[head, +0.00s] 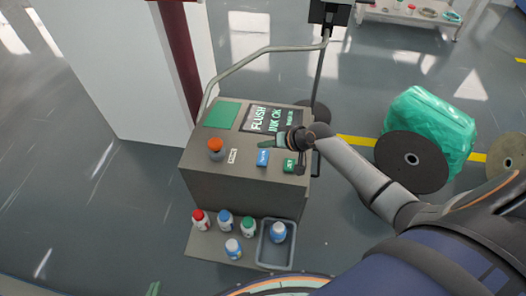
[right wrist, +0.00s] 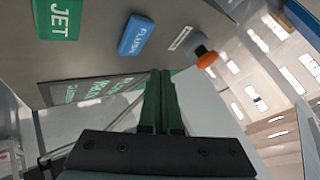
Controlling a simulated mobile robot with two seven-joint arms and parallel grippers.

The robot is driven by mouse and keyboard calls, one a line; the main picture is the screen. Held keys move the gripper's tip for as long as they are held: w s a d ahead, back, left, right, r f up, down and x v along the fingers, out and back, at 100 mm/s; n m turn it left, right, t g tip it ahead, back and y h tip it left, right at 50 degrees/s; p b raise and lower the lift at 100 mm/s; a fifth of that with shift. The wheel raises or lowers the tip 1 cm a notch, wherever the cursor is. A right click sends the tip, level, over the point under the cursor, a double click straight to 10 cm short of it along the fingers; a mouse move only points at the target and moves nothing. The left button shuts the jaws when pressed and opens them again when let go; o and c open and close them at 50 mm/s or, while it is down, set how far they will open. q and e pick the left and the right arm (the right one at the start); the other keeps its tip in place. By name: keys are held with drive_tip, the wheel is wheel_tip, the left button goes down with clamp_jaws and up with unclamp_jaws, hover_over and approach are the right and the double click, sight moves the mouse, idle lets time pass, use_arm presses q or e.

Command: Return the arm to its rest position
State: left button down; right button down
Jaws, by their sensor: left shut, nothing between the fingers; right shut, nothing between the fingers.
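My right arm reaches in from the right in the head view. Its gripper (head: 268,143) is over the top of the grey cabinet (head: 240,192), beside the FLUSH INK OK screen (head: 258,118). In the right wrist view its green fingers (right wrist: 158,90) are together with nothing between them. The blue FLUSH button (head: 262,158) and green JET button (head: 290,166) are just below it in the head view. Only the green fingertips of my left gripper (head: 153,288) show at the bottom left edge, shut and empty, above the floor.
An orange knob (head: 216,144) stands on the cabinet. Several bottles (head: 225,220) stand on the low shelf, and another is in a grey bin (head: 272,258). A bent pipe (head: 265,52) rises behind. Floor at left is clear.

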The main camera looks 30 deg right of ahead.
drive_tip(key=shift+r+p, duration=0.45)
drive_tip(key=shift+r, duration=0.35)
drive_tip(key=shift+f, duration=0.1)
drive_tip(key=shift+s+a+f, duration=0.15)
drive_tip(key=shift+s+f, duration=0.05)
drive_tip(key=shift+s, duration=0.05)
drive_tip(key=s+a+f+n, duration=0.1)
drive_tip(key=s+a, duration=0.2)
drive_tip(key=s, duration=0.4)
drive_tip(key=s+a+f+n+t+h, duration=0.1)
drive_tip(key=s+a+f+n, duration=0.1)
drive_tip(key=s, duration=0.6)
drive_tip(key=s+a+f+n+h, duration=0.1)
drive_tip(key=s+a+n, duration=0.1)
drive_tip(key=s+a, duration=0.2)
drive_tip(key=s, duration=0.3)
drive_tip(key=shift+s+f, duration=0.4)
drive_tip(key=shift+s, duration=0.1)
